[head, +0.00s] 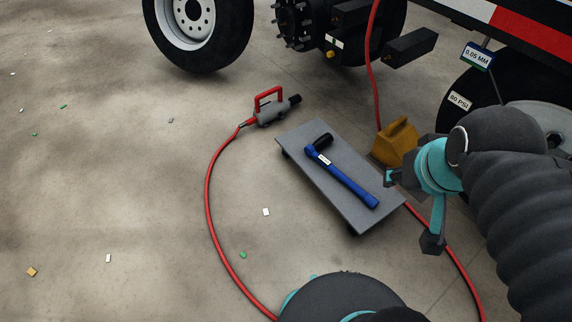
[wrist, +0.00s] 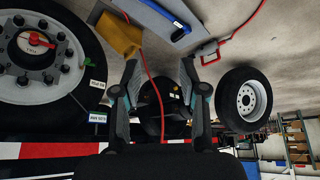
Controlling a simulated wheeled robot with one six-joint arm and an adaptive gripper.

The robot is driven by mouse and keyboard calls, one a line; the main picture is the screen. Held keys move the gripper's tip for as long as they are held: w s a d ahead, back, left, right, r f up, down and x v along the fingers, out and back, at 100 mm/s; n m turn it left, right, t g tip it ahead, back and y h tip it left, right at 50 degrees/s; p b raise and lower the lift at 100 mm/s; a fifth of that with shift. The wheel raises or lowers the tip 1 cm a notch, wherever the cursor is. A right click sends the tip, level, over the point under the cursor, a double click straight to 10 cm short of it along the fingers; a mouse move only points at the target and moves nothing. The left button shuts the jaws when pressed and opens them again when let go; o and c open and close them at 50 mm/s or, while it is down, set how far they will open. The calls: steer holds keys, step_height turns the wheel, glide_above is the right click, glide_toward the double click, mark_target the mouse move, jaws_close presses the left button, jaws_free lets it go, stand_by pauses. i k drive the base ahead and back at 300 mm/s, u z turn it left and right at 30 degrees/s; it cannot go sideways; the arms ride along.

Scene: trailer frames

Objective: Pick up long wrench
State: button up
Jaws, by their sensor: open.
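The long wrench (head: 342,177) is blue with a black head and a small white label. It lies on a low grey board (head: 300,148) on the floor. In the wrist view, part of the blue wrench (wrist: 172,14) shows at the top edge, on the grey board (wrist: 201,10). My gripper (head: 411,214) is open and empty, just right of the board's right end in the head view, apart from the wrench. In the wrist view, my gripper (wrist: 160,70) has its two fingers wide apart with nothing between them.
A yellow wheel chock (head: 396,142) stands behind the board. A grey tool with a red handle (head: 271,107) and red hose (head: 208,190) lie to the left. Trailer wheels (head: 200,30) and a striped trailer edge (head: 505,22) are behind. Floor at left is mostly clear, with small scraps.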

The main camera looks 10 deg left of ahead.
mark_target(310, 150)
steer(key=u, duration=0.15)
steer(key=k, duration=1.1)
steer(key=z, duration=1.05)
steer(key=i, duration=0.95)
steer(key=u, duration=0.4)
steer(key=i, duration=0.85)
steer(key=u, duration=0.8)
